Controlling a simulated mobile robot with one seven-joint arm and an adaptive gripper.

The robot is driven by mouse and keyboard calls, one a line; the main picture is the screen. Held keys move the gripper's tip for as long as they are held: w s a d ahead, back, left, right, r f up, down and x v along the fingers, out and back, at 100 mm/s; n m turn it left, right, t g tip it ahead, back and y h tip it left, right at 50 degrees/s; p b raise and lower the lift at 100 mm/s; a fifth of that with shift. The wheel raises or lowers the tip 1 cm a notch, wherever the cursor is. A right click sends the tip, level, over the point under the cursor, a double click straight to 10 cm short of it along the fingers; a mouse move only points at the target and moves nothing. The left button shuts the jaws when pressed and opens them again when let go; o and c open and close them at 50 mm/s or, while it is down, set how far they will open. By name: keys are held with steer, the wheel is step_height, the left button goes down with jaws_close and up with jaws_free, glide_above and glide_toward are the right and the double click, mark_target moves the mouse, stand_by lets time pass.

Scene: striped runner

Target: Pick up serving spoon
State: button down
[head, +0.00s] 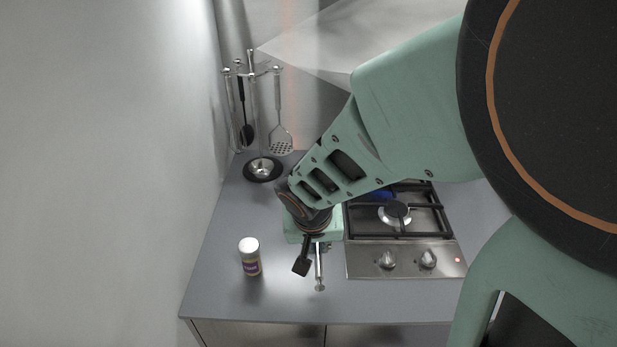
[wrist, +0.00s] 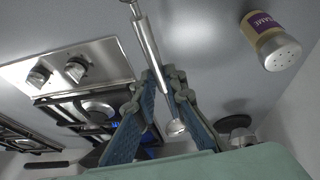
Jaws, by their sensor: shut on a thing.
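The serving spoon shows as a shiny metal utensil with a long handle. In the wrist view, the serving spoon (wrist: 147,42) runs from the top edge down between my fingers to a rounded end. My gripper (wrist: 162,76) is shut on it, one finger on each side. In the head view, part of the spoon (head: 319,269) sticks out below my wrist, over the front of the counter. My wrist hides the rest of it and most of my gripper. I cannot tell how far the spoon is above the counter.
A white-capped jar (head: 250,258) stands on the grey counter (head: 215,285), left of my gripper. A gas hob (head: 405,262) with two knobs is on the right. A utensil rack (head: 253,105) with hanging tools stands at the back left, near the wall. The front left counter is clear.

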mark_target(320, 287)
steer(key=s+d+r+b, duration=0.1)
steer(key=s+d+r, duration=0.2)
steer(key=s, duration=0.5)
steer(key=shift+s+d+r, duration=0.25)
steer(key=shift+d+r, duration=0.05)
steer(key=shift+r, duration=0.3)
steer(key=c, duration=2.6)
jaws_free()
jaws_close()
